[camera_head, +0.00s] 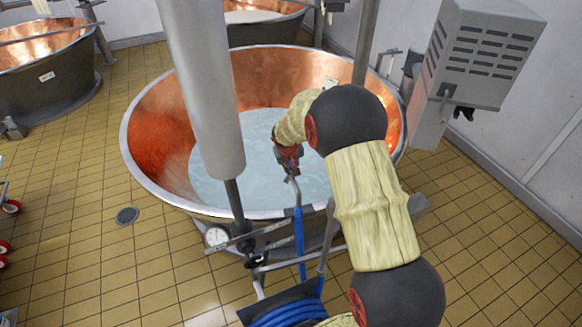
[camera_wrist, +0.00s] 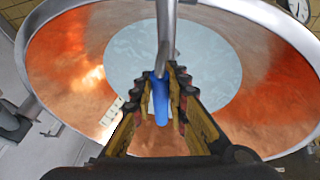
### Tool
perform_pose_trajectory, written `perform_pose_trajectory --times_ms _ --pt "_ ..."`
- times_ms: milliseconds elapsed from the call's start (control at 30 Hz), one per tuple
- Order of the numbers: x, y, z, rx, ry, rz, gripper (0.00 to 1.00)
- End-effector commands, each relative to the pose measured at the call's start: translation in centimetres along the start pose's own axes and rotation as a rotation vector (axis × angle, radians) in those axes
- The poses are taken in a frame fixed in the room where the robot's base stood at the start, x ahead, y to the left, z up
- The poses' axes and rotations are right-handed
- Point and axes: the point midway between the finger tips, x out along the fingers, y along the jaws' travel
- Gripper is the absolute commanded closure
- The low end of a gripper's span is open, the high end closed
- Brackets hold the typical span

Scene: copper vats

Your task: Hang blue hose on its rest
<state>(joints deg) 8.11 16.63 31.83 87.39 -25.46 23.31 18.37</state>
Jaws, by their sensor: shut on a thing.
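The blue hose (camera_head: 299,240) hangs down in front of the large copper vat (camera_head: 152,125), and blue coils (camera_head: 290,315) lie at the bottom of the view. My gripper (camera_head: 289,166) is over the vat's near side. A grey metal pipe joins the blue hose just below my gripper. In the wrist view the blue part (camera_wrist: 161,105) sits between the fingers of my gripper (camera_wrist: 162,92), which is shut on it. The grey pipe (camera_wrist: 165,35) runs from it to the top edge. I cannot tell which part is the hose's rest.
Pale liquid (camera_head: 225,160) fills the vat's bottom. A thick grey column (camera_head: 203,80) stands in front of the vat at left. A round gauge (camera_head: 217,237) and dark metal bars are by the near rim. A grey vented box (camera_head: 480,60) is at right. Tiled floor is open at left.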

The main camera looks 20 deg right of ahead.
Motion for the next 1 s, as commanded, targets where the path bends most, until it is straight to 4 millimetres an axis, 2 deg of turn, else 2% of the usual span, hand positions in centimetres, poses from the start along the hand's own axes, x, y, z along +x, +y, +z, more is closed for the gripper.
perform_pose_trajectory --times_ms 33,200,1000 --pt "-1.1 0.2 -0.6 0.000 0.003 0.000 1.00" --pt "-2.9 0.6 -1.3 0.000 0.004 0.000 1.00" --pt "-11.0 2.3 -4.7 0.001 0.004 0.000 1.00"
